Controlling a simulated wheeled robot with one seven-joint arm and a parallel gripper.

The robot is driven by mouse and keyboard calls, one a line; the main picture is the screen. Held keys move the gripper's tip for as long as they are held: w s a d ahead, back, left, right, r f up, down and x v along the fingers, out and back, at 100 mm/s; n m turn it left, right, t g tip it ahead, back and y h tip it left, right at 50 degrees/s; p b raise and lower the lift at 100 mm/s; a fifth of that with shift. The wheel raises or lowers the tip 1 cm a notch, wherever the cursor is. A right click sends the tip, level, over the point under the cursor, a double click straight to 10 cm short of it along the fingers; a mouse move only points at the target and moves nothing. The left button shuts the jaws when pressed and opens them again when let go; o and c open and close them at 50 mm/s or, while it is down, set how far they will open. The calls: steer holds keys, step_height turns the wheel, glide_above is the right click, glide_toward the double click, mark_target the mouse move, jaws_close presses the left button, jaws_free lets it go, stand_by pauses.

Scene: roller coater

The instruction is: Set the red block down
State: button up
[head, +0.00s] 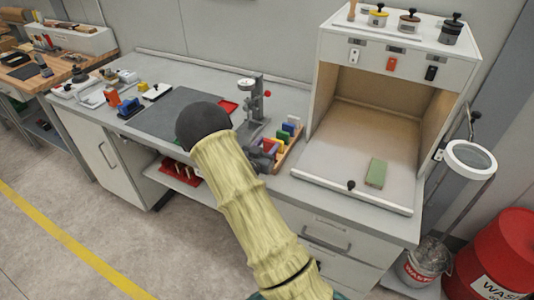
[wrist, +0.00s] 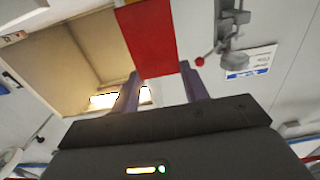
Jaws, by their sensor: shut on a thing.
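A red block (wrist: 150,38) is between the two purple fingers of my gripper (wrist: 161,82) in the wrist view. The fingers are shut on it, and its far end runs out past the top edge of the picture. I cannot see whether the block touches a surface below. In the head view my arm covers part of the bench, and I cannot clearly make out the gripper or the block near the rack of coloured blocks (head: 287,147).
A stand with a red knob (head: 254,105) rises behind the rack; it shows close by in the wrist view (wrist: 232,40). An open booth (head: 335,147) with a green block (head: 376,173) is at the right. A grey mat (head: 170,110) lies on the bench (head: 82,117).

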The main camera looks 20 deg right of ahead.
mark_target(269, 150)
steer(key=shift+f+p, duration=0.3)
steer(key=shift+f, duration=1.45)
steer(key=shift+f+b, duration=0.3)
steer(key=o, duration=1)
steer(key=shift+r, duration=0.1)
steer(key=shift+r+p, duration=0.1)
steer(key=shift+p, duration=0.4)
steer(key=s+a+b, duration=0.1)
steer(key=s+a+f+b, duration=0.1)
steer(key=s+a+b, duration=0.1)
steer(key=s+a, duration=0.1)
steer(key=shift+a+f, duration=0.1)
steer(key=shift+f, duration=0.15)
steer(key=b+v, duration=0.1)
steer(key=v, duration=0.4)
steer(key=b+v, duration=0.1)
steer(key=v, duration=0.5)
steer(key=shift+s+a+r+b, duration=0.25)
steer(key=shift+b, duration=0.15)
